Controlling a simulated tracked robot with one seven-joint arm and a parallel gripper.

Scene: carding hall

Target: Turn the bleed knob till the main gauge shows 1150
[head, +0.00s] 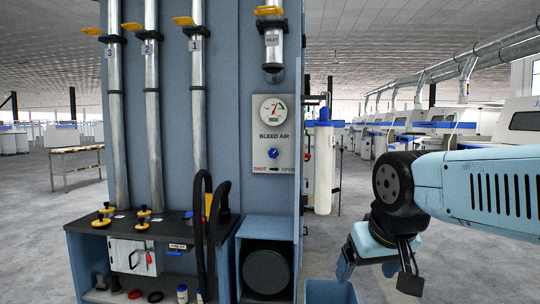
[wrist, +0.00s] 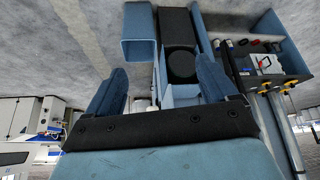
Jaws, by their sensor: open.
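The blue bleed knob (head: 273,153) sits on a pale plate (head: 286,168) marked BLEED AIR, with SHUT at left, an arrow, and OPEN at right. Above it is the round white gauge (head: 272,108) with a red needle pointing up and slightly right; a green band lies at its right side. Its numbers are too small to read. My gripper (head: 378,272) is open and empty, pointing down, low and to the right of the panel, well apart from the knob. In the wrist view my open jaws (wrist: 161,70) have nothing between them; knob and gauge do not show there.
Left of the plate stand metal pipes (head: 151,110) with yellow-handled valves above a dark bench (head: 75,222). A black hose (head: 203,225) rises there. A blue bin (head: 330,291) stands below my gripper. A white cylinder (head: 324,165) stands right of the panel.

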